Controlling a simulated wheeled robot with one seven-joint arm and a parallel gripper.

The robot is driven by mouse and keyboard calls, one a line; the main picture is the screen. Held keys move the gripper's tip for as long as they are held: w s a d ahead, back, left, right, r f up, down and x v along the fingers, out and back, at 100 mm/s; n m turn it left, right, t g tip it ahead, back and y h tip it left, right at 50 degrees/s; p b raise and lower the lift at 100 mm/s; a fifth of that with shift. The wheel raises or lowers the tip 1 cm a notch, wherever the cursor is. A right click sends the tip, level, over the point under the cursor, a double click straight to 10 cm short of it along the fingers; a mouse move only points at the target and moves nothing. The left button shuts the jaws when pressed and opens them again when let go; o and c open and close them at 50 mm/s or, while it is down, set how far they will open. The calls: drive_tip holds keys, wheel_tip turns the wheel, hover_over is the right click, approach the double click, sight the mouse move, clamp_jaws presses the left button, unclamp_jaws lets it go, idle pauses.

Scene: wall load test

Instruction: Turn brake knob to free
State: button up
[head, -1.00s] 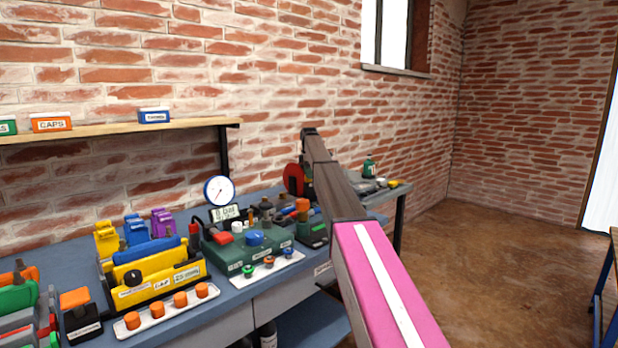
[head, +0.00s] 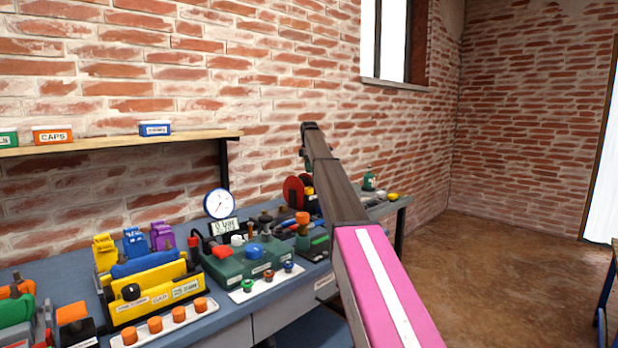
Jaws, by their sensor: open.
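My arm reaches from the lower right over the bench (head: 230,325), and its far end hides part of what stands there. I do not see my gripper; its fingers are hidden or out of view. No knob can be read as the brake knob. A black knob (head: 131,292) sits on the front of a yellow device (head: 160,300) with small labels. A blue knob (head: 254,251) sits on a green box (head: 238,264). A red disc (head: 293,190) stands at the back of the bench, partly behind my arm.
A round white gauge (head: 219,204) stands behind the green box. Trays of orange knobs (head: 155,325) and small coloured knobs (head: 268,280) lie at the bench front. A wall shelf (head: 110,143) hangs above on the left. The floor (head: 500,270) to the right is open.

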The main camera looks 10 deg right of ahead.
sight(309, 188)
wheel_tip(309, 188, down, 11)
drive_tip(key=m, duration=1.1)
drive_tip(key=shift+r, duration=0.1)
drive_tip(key=c, duration=0.9)
